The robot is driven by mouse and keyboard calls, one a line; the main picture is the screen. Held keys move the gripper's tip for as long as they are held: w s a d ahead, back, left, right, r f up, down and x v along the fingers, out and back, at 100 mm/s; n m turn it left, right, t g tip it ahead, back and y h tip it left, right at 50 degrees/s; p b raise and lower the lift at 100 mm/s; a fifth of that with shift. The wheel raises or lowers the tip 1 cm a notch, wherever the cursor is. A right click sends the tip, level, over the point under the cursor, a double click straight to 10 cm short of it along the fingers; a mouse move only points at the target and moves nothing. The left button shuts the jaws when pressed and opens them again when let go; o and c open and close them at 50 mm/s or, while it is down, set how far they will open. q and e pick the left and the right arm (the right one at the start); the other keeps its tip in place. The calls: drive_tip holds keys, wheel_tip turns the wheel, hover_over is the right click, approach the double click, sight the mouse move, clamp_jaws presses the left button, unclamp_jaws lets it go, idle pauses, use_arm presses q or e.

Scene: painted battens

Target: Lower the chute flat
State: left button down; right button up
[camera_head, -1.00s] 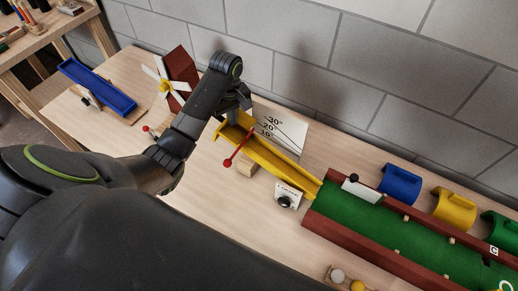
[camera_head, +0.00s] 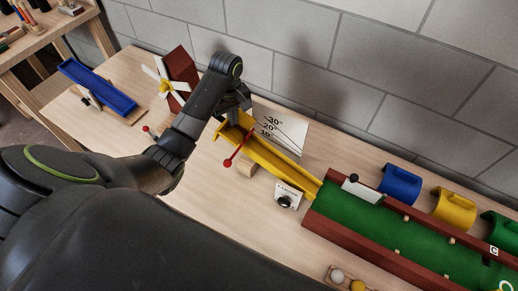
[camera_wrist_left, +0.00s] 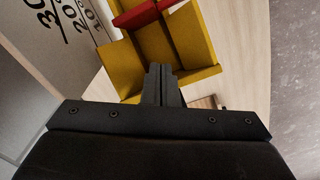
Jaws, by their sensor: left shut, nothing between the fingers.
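The yellow chute (camera_head: 270,158) slopes down to the right from its raised upper end to the green lane. A red lever (camera_head: 237,149) with a ball tip sticks out from its near side. A white angle card (camera_head: 280,128) with degree marks stands behind it. My left gripper (camera_head: 234,115) is at the chute's upper end; its fingertips are partly hidden in the head view. In the left wrist view its fingers (camera_wrist_left: 161,84) are shut and empty against or just above the yellow chute end (camera_wrist_left: 155,45); contact is unclear. My right gripper is not in view.
The green lane (camera_head: 385,235) with red-brown walls lies at the right, with blue (camera_head: 400,184) and yellow (camera_head: 454,208) arches behind. A white card with a black knob (camera_head: 286,198) stands near the chute's lower end. A pinwheel (camera_head: 165,83) and blue trough (camera_head: 96,86) are at the left.

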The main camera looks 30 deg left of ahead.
sight(234, 134)
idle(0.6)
use_arm(q)
drive_tip(key=shift+f+b, duration=1.4)
drive_tip(key=shift+f, duration=3)
drive_tip(key=shift+f+b, duration=1.8)
drive_tip(key=shift+f, duration=2.2)
wheel_tip(234, 134, up, 12)
drive_tip(key=p, duration=1.4)
drive_tip(key=shift+r, duration=0.2)
drive_tip(key=shift+f, duration=0.1)
drive_tip(key=shift+s, duration=0.1)
